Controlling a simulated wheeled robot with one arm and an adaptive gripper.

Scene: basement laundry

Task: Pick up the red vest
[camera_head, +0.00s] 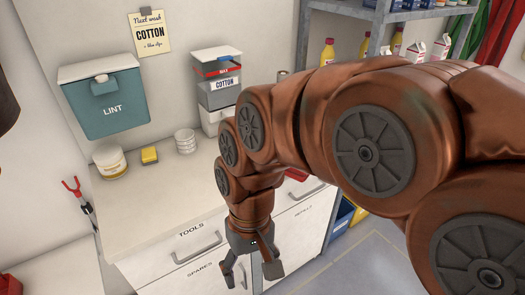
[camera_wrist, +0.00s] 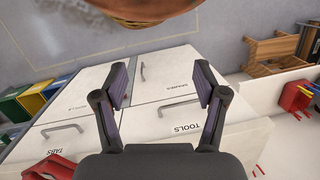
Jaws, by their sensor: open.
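No thing in view is clearly the red vest. Red cloth (camera_head: 503,32) hangs beside green cloth at the upper right edge of the head view; it is cut off, and I cannot tell whether it is a vest. My gripper (camera_head: 250,272) points down in front of the cabinet drawers, far from that cloth. In the wrist view my gripper (camera_wrist: 161,88) has its two fingers wide apart with nothing between them. My arm hides much of the right side of the head view.
A white cabinet (camera_head: 160,262) has drawers and a countertop (camera_head: 150,215) holding a white tub (camera_head: 110,161), a yellow sponge (camera_head: 149,155) and stacked boxes. A metal shelf (camera_head: 425,13) holds bottles and cartons. A wooden stool (camera_wrist: 272,48) and floor show in the wrist view.

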